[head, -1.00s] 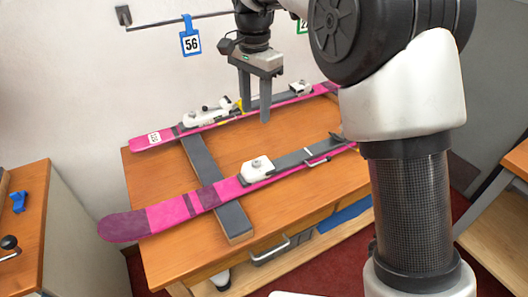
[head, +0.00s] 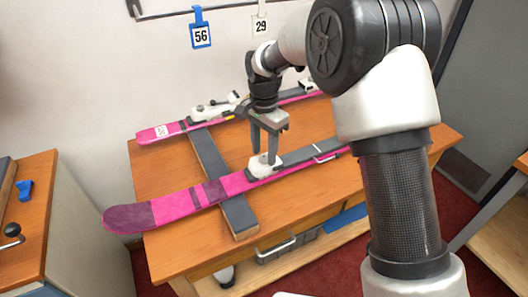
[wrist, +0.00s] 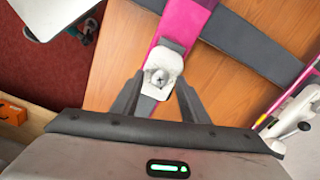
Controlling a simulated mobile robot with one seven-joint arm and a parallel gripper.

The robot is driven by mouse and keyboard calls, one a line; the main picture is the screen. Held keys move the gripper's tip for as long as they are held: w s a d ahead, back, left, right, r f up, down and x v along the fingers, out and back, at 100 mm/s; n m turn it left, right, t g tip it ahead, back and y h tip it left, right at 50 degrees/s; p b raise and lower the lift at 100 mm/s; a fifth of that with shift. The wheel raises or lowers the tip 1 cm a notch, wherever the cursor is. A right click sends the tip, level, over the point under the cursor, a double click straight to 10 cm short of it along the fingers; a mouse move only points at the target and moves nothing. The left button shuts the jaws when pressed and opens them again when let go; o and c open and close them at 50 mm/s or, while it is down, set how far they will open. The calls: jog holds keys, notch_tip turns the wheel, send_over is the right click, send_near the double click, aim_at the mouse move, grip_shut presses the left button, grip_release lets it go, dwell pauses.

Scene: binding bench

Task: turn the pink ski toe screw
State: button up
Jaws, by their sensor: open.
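Two pink skis lie on the wooden bench. The near pink ski (head: 176,208) has a white toe piece (head: 258,168) with a round grey screw (wrist: 159,78) on top, clear in the wrist view. The far pink ski (head: 165,131) carries its own white binding (head: 215,107). My gripper (head: 265,157) is open and points down over the near ski's toe piece. In the wrist view its two fingers (wrist: 157,97) stand on either side of the white toe piece, with the screw a little beyond the tips. Contact cannot be told.
A dark grey support bar (head: 213,165) runs across the bench (head: 163,245) under both skis. Tags 56 (head: 201,30) and 29 (head: 260,25) hang from the wall rail. A side cabinet (head: 42,215) holds a blue clamp-like item (head: 24,191).

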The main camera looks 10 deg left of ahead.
jog(key=shift+f, duration=0.25)
grip_shut()
jog(key=shift+n, duration=0.3)
jog(key=n+p, duration=0.2)
jog(key=n, duration=0.3)
jog(key=shift+r, duration=0.15)
jog(key=n+p, duration=0.1)
jog(key=n, duration=0.5)
jog(key=shift+n, duration=0.3)
